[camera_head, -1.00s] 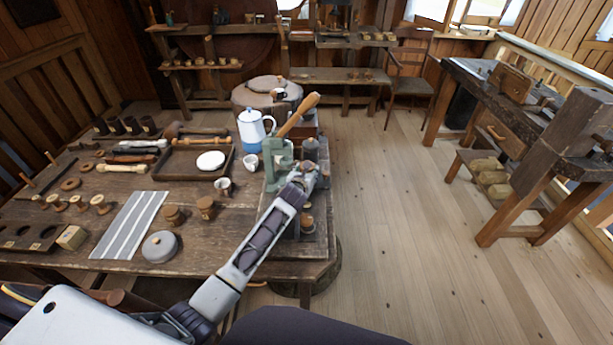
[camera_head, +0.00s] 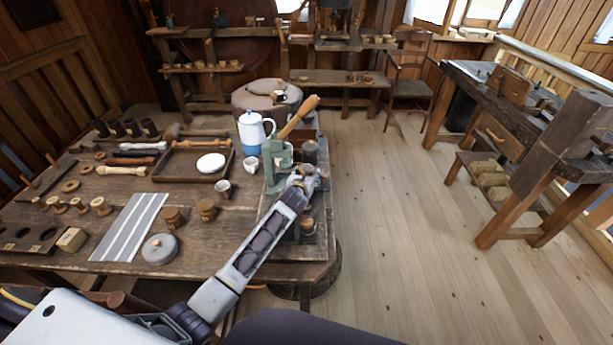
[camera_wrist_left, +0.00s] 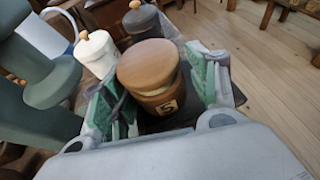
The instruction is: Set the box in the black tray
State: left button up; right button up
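In the left wrist view a round wooden box (camera_wrist_left: 152,72) with a lid and a "5" label stands between the fingers of my left gripper (camera_wrist_left: 165,95). The fingers are spread on either side; small gaps seem to show beside the box. In the head view my left gripper (camera_head: 308,178) is at the right end of the table, beside a green lever press (camera_head: 277,165), and hides most of this box. A dark rimmed tray (camera_head: 166,178) with a white disc on it lies left of the press. My right gripper is not in view.
A white canister (camera_wrist_left: 95,52) and a dark canister (camera_wrist_left: 141,21) stand just beyond the box. A blue-and-white pot (camera_head: 252,130) and small cups stand left of the press. A striped cloth (camera_head: 128,225) and a grey lidded pot (camera_head: 159,248) lie nearer the front edge.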

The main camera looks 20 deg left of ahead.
pick_arm(q)
jog(key=shift+o, duration=0.6)
jog(key=shift+s+f, duration=0.15)
jog(key=shift+f, duration=0.5)
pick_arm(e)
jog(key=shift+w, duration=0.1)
pick_arm(q)
jog(key=shift+r, duration=0.4)
jog(key=shift+r+v, duration=0.15)
jog(key=shift+v, duration=1)
jog(key=shift+r+v, duration=0.2)
jog(key=shift+v, duration=0.95)
jog(key=shift+s+r+p, duration=0.35)
jog(key=shift+s, duration=0.2)
jog(key=shift+v, duration=2.85)
jog(key=shift+s+r, duration=0.1)
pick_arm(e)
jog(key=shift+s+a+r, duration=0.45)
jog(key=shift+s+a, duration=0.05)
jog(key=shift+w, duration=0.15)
